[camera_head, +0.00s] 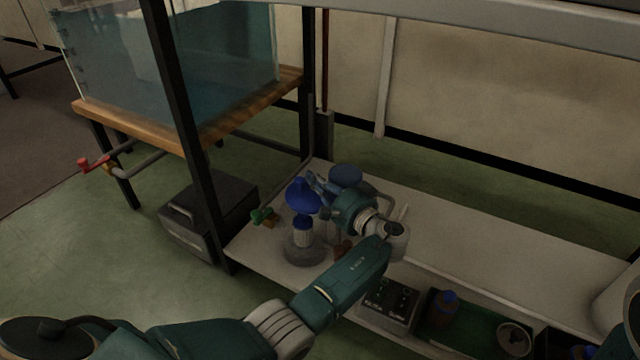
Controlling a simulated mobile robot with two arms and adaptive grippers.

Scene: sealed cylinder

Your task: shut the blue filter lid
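The blue filter lid (302,197) is a deep blue dome-like piece on the shelf unit's left end. It sits above a pale ribbed filter part (303,236) with a blue collar, which rises from a grey round base (303,252). My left arm reaches in from the lower left and bends back at the wrist. My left gripper (316,187) is just right of the blue lid, its fingers close beside it. Whether they touch the lid or are open is too small and dark to tell. My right gripper is out of view.
Another blue round top (346,174) stands behind my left wrist. A green valve handle (263,215) is left of the filter. A control box (389,302) and a green tray (462,338) with a bottle (443,307) are in front. The white shelf (500,235) is clear at right. A black post (185,110) stands left.

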